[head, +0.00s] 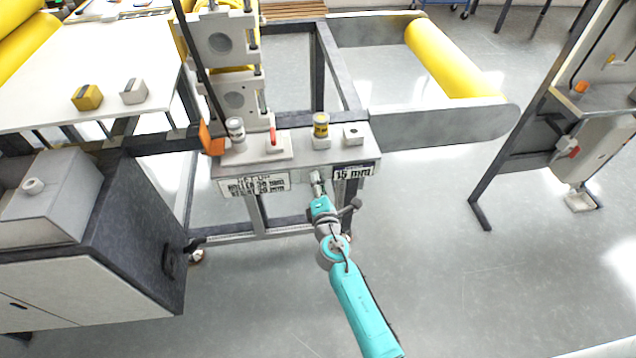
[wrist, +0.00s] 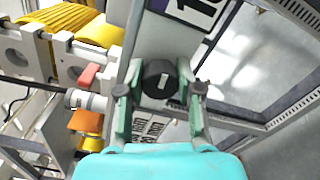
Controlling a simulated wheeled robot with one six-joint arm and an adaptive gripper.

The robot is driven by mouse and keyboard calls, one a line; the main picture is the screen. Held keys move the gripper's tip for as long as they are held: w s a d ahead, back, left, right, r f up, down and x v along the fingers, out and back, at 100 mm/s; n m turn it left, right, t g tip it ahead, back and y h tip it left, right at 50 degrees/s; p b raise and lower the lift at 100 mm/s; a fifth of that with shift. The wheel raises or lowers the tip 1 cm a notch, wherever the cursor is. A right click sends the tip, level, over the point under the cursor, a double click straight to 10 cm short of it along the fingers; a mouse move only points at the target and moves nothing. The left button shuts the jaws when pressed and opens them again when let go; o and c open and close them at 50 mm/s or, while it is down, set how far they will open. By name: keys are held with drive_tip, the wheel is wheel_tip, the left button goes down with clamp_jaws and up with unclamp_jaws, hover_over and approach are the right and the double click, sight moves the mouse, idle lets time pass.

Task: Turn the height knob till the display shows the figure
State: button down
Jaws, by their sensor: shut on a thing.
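The height knob (wrist: 158,80) is a black round knob with a white mark, between my fingertips in the wrist view. My gripper (wrist: 160,88) is shut on it, one finger on each side. In the head view my gripper (head: 318,184) reaches the front of the machine's panel and mostly hides the knob. The display (head: 353,172), just right of my gripper, reads 15 mm. Its edge also shows at the top of the wrist view (wrist: 198,8), cut off. A white set-up label (head: 258,185) on the panel's left carries small text with mm figures, hard to read surely.
On the panel top stand a red switch (head: 273,138), a yellow-banded knob (head: 321,126) and a grey-white cylinder (head: 235,130). A yellow roll (head: 450,60) lies behind right. A dark cabinet (head: 125,220) stands left. The floor right of my arm is clear.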

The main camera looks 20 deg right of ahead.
drive_tip(key=m, duration=0.6)
drive_tip(key=shift+f+m, duration=0.1)
drive_tip(key=shift+m, duration=0.2)
idle(0.5)
drive_tip(key=c, duration=0.7)
unclamp_jaws()
drive_tip(key=shift+c, duration=0.2)
drive_tip(key=v, duration=1.2)
